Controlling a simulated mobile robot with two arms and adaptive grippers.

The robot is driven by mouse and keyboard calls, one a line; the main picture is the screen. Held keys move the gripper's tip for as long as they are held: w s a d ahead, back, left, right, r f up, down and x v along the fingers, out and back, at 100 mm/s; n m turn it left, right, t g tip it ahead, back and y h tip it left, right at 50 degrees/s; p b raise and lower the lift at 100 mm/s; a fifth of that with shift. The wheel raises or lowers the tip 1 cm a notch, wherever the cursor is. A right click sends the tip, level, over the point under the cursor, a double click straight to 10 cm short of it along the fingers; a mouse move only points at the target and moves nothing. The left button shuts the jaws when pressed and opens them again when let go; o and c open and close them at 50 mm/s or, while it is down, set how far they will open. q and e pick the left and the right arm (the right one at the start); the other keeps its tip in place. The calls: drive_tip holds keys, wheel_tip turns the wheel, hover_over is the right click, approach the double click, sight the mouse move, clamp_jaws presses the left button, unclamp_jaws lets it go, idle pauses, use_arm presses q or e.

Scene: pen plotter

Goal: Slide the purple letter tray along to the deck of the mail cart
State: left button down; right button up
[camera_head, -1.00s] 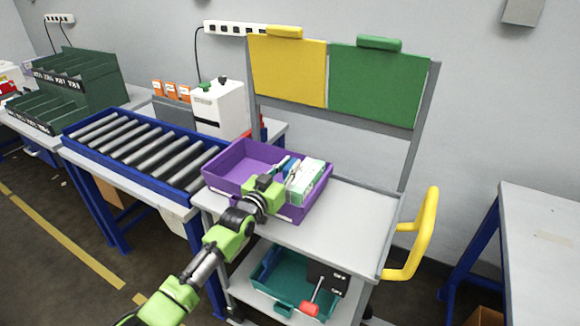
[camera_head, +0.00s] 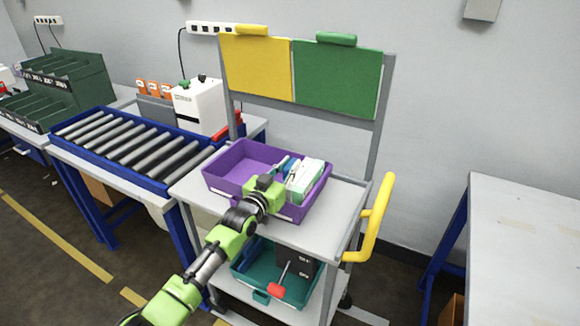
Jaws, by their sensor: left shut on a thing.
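The purple letter tray (camera_head: 222,164) sits on the grey top deck (camera_head: 330,226) of the mail cart, near the deck's left end. White and green packets and a blue item lie in its right part. My left gripper (camera_head: 266,189) is shut at the tray's front wall, and the arm comes in from the lower left. The fingertips are partly hidden by the gripper body. My right gripper does not show.
A roller conveyor (camera_head: 135,146) in a blue frame stands left of the cart. The cart has a yellow handle (camera_head: 377,220), a lower shelf with a teal bin (camera_head: 247,273), and yellow and green boards behind. Bare deck lies right of the tray. A grey table (camera_head: 530,240) stands at far right.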

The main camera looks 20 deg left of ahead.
use_arm(q)
drive_tip(key=shift+r, duration=0.2)
drive_tip(key=c, duration=1.9)
unclamp_jaws()
drive_tip(key=shift+o, duration=0.3)
drive_tip(key=shift+f, duration=0.1)
drive_tip(key=v, duration=1.2)
drive_tip(key=shift+d, duration=0.1)
